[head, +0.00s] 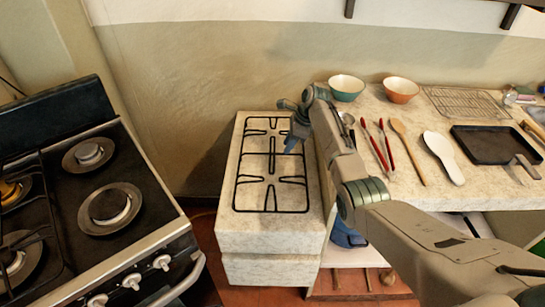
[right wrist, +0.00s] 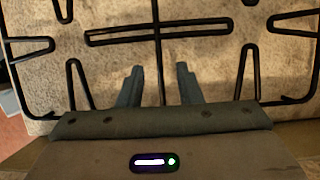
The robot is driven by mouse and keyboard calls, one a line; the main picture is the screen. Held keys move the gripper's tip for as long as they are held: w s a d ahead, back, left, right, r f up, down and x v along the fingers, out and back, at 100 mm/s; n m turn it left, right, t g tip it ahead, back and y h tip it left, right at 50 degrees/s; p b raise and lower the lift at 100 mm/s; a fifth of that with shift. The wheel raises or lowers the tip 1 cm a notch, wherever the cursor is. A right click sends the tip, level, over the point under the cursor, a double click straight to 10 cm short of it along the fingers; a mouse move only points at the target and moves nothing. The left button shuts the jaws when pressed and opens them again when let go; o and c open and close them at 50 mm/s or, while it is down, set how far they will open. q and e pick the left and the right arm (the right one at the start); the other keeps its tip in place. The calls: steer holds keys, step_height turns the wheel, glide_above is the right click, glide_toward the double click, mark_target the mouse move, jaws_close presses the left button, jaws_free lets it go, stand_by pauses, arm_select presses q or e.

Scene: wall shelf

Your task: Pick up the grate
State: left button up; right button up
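The black metal grate (head: 270,178) lies flat on top of the pale stone block in the middle of the head view. Its bars also fill the upper part of the right wrist view (right wrist: 157,55). My right gripper (head: 292,142) is at the grate's right side, towards the back, with its fingers pointing at the grate. In the right wrist view its two fingers (right wrist: 159,76) are apart, with a grate bar showing in the gap between them. I cannot tell whether the fingers touch it. My left gripper is not in view.
The stone block (head: 270,240) stands between the black stove (head: 125,235) and the long counter (head: 415,105). On the counter are two bowls (head: 346,88) (head: 401,90), utensils, a wire rack (head: 465,102) and a black pan (head: 490,144). A wall is behind.

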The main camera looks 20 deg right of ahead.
mark_target(281, 154)
steer(key=shift+w+f, duration=0.15)
steer(key=shift+f, duration=0.3)
steer(key=shift+a+f, duration=0.15)
steer(key=shift+f, duration=0.15)
steer(key=x, duration=0.4)
steer(key=shift+a, duration=0.4)
steer(key=shift+f, duration=0.25)
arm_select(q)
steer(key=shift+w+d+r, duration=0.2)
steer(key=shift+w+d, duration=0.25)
arm_select(e)
jaws_close()
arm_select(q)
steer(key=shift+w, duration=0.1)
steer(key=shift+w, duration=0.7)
